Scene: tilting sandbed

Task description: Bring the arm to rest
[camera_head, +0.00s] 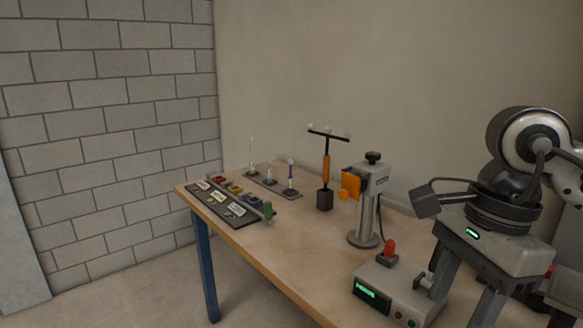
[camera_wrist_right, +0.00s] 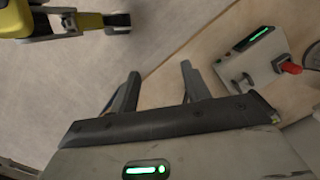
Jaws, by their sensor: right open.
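My right arm stands at the right of the head view, with its wrist over the front right part of the table. My right gripper (camera_head: 458,298) points down, beside the grey box. In the right wrist view its two fingers (camera_wrist_right: 158,84) are spread apart with nothing between them. Floor and the table's edge show beyond the gap. My left gripper is in neither view.
A grey box (camera_head: 372,286) with green display and red knob (camera_head: 390,249) stands close to my right gripper. Behind are a stand (camera_head: 366,212) with an orange part, a T-handled tool (camera_head: 327,172), and a labelled dark tray (camera_head: 215,207). A yellow-black part (camera_wrist_right: 65,24) shows in the wrist view.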

